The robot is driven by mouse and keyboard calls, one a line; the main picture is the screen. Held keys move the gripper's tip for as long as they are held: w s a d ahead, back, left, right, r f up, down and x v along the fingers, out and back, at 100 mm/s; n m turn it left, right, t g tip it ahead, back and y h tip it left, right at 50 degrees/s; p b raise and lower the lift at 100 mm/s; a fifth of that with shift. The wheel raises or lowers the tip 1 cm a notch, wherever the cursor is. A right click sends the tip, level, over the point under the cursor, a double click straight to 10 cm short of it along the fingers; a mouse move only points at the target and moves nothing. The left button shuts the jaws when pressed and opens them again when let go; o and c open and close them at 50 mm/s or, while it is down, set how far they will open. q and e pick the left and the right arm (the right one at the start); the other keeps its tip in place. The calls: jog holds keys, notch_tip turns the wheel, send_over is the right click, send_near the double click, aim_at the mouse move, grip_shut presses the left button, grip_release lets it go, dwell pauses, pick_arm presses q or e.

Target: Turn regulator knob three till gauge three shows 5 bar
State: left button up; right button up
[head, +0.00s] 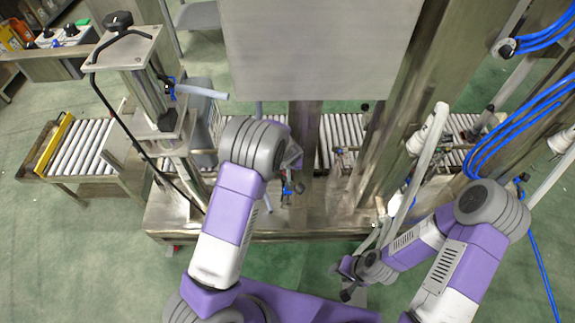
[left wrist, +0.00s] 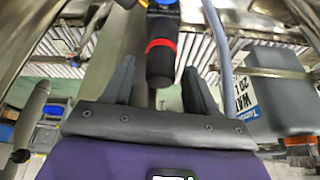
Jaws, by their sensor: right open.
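In the left wrist view, a black regulator knob (left wrist: 160,62) with a red band hangs below a blue part. I cannot read which number it is. My left gripper (left wrist: 159,72) is open, with one finger on each side of the knob and gaps showing on both sides. In the head view, my left arm hides most of that gripper. Small blue and black fittings (head: 291,188) show just right of the arm. My right gripper (head: 346,281) is open and empty, low in front of the machine. I can make out no gauge face or reading.
A steel machine frame with a large grey panel (head: 320,50) stands ahead. A roller conveyor (head: 85,146) runs behind it. Blue hoses (head: 515,125) hang at right. A control stand (head: 125,52) is at left. Green floor in front is clear. A grey container (left wrist: 282,95) shows in the left wrist view.

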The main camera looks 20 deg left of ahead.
pick_arm(q)
jog(key=c, duration=0.9)
jog(key=shift+a+m+h, duration=0.2)
jog(key=shift+m+h, duration=0.2)
jog(key=shift+m, duration=0.6)
jog(key=shift+c, duration=0.2)
jog(key=shift+m+h+p, duration=0.6)
jog(key=shift+m, duration=0.9)
jog(key=o, duration=1)
jog(key=shift+o, duration=0.2)
jog(key=p+v, duration=0.1)
jog(key=v, duration=0.6)
jog(key=shift+r+p, duration=0.25)
jog(key=shift+p, duration=0.15)
jog(key=shift+s, duration=0.15)
